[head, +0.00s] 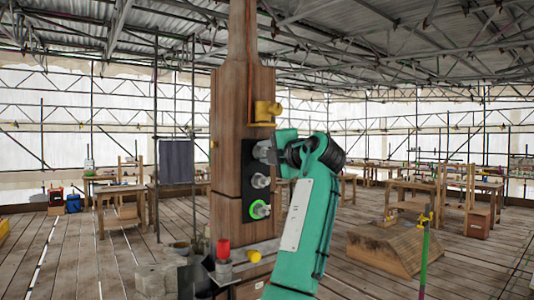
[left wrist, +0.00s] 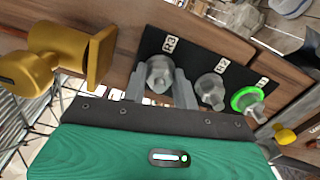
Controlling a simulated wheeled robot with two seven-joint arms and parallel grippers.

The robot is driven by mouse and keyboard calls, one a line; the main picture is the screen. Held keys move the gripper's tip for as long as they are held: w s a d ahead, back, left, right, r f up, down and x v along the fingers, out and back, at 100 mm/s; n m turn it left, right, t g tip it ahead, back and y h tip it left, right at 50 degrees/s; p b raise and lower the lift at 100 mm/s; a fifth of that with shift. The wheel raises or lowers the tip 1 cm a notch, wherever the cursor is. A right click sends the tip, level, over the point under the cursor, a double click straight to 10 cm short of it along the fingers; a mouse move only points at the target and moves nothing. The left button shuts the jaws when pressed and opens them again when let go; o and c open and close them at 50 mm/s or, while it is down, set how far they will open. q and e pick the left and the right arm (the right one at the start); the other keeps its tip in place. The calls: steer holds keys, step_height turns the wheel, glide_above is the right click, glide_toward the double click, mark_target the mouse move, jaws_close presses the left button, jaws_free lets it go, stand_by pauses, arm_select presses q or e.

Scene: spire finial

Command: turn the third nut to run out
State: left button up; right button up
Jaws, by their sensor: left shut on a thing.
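A black plate (head: 248,190) on the wooden post (head: 228,150) carries three grey nuts in a column. In the left wrist view, the label R3 (left wrist: 171,44) stands beside the nut at one end, the R3 nut (left wrist: 159,72). My left gripper (head: 272,150) is shut on this nut, the uppermost in the head view, with one finger on each side; the fingers partly hide it there. The middle nut (head: 261,181) is free. The lowest nut (head: 260,210) has a bright green ring around it. My right gripper is not in view.
A yellow fitting (head: 266,111) juts from the post just above the plate, close to my left gripper in the wrist view (left wrist: 60,58). Below are a metal shelf (head: 238,262), a red-capped item (head: 223,250) and a yellow knob (head: 254,256). Workbenches (head: 410,200) stand farther back.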

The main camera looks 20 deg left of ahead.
arm_select(q)
steer(key=shift+w+f, duration=0.1)
steer(key=shift+f, duration=0.05)
steer(key=o, duration=1)
steer(key=shift+c, duration=0.2)
steer(key=shift+d, duration=0.1)
steer(key=b+v, duration=0.5)
steer(key=v, duration=0.8)
steer(key=shift+s+d, duration=0.25)
steer(key=shift+d, duration=0.05)
